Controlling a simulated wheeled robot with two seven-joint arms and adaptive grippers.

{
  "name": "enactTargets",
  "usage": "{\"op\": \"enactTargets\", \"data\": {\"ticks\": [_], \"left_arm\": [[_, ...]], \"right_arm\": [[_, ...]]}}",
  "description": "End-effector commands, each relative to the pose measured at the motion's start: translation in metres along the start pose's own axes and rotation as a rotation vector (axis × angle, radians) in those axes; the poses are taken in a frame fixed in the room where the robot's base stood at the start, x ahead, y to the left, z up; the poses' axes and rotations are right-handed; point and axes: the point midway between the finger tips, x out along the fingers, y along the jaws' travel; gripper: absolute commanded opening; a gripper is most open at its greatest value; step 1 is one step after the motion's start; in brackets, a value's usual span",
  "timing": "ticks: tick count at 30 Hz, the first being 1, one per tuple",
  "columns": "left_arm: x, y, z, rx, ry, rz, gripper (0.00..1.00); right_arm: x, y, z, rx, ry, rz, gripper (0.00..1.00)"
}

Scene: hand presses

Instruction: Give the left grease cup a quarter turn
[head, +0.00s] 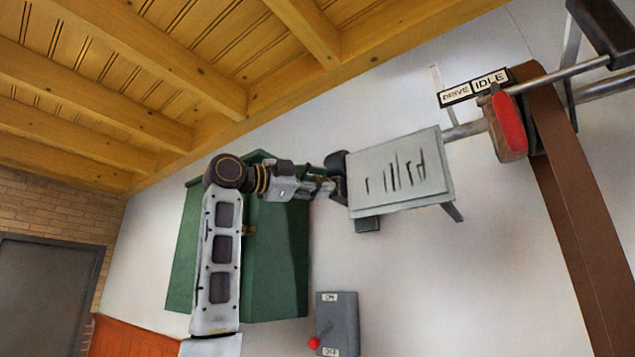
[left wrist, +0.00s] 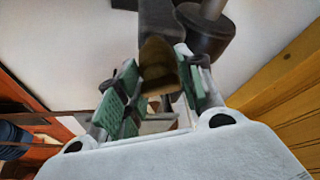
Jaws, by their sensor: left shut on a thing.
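My left gripper (head: 326,187) reaches from the left to the dark bearing (head: 338,168) at the left end of the overhead shaft. In the left wrist view its two green-padded fingers (left wrist: 155,85) are closed on a brownish, brass-like grease cup (left wrist: 158,62). The cup sits between the pads, just below a dark grey part. In the head view the cup is hidden by the gripper and too small to make out. My right gripper is not in view.
A pale slotted plate (head: 400,172) hangs just right of the gripper. Further right are a DRIVE/IDLE sign (head: 474,88), a red-ended handle (head: 508,122) and a brown belt (head: 570,200). A green cabinet (head: 275,270) stands behind my arm. A grey switch box (head: 338,322) is below.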

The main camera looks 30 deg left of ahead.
Motion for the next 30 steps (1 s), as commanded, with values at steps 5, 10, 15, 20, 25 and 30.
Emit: {"op": "enactTargets", "data": {"ticks": [5,10,15,20,25,30], "left_arm": [[-0.0003,-0.0002,0.0006,0.134,-0.002,0.057,0.13],[-0.0005,-0.0001,0.0000,0.255,-0.001,0.107,0.13],[-0.0001,0.0006,0.0003,0.351,-0.001,0.149,0.13],[0.0000,0.0007,0.0004,0.413,-0.001,0.174,0.13],[0.0005,0.0018,0.0003,0.448,0.000,0.191,0.13],[0.0007,0.0022,0.0003,0.458,0.000,0.195,0.13]], "right_arm": [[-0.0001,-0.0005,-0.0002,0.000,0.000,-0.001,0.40],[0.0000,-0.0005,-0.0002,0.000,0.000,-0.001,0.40],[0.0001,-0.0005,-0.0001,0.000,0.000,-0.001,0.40],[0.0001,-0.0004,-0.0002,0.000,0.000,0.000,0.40],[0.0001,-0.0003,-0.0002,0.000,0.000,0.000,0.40],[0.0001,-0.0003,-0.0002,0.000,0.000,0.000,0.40]]}}
